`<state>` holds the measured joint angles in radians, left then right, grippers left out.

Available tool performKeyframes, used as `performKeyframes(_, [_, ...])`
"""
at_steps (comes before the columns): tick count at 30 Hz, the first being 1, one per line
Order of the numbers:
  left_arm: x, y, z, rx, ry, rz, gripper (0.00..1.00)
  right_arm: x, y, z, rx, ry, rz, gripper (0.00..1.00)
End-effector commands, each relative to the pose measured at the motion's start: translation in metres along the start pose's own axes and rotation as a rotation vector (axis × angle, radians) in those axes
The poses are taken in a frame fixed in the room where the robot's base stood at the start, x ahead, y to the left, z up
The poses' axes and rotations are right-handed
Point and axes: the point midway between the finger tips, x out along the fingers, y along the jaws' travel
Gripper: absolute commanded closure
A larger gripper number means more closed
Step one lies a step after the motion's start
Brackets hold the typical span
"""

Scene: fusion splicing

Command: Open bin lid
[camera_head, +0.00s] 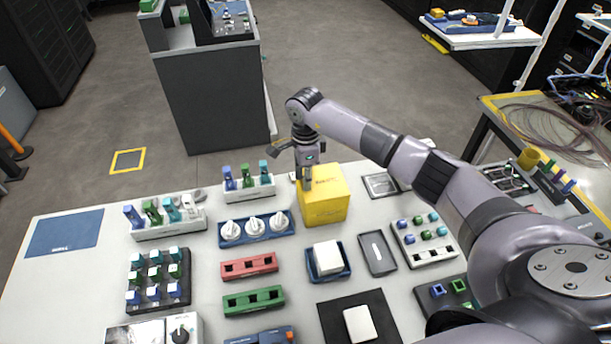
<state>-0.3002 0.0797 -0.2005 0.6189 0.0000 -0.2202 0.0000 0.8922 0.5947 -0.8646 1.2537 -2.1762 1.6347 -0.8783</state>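A yellow box-shaped bin (325,207) stands at the back middle of the white table, with small dark lettering on its top face. Its top looks closed. My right arm reaches in from the right, and my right gripper (305,178) points down at the back left part of the bin's top. The gripper overlaps the bin in this view, so I cannot tell whether it touches it. Its fingers are small and partly hidden, so their opening is unclear. My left gripper is not in view.
A rack with coloured bottles (248,187) stands just left of the bin. A tray with white knobs (257,230) and a blue tray with a white block (328,261) lie in front. A tall grey cabinet (212,100) stands behind the table. Free tabletop is at front left.

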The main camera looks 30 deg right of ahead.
Motion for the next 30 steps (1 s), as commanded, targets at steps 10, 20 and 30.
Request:
performKeyframes(10, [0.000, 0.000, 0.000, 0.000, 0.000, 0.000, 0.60, 0.000, 0.000, 0.000, 0.000, 0.000, -0.001, 0.99])
performKeyframes(20, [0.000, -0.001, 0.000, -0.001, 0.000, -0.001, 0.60, -0.001, 0.000, 0.000, 0.000, 0.000, -0.001, 1.00])
performKeyframes(30, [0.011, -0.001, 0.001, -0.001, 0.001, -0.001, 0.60, 0.002, -0.002, -0.038, 0.005, 0.004, -0.003, 1.00])
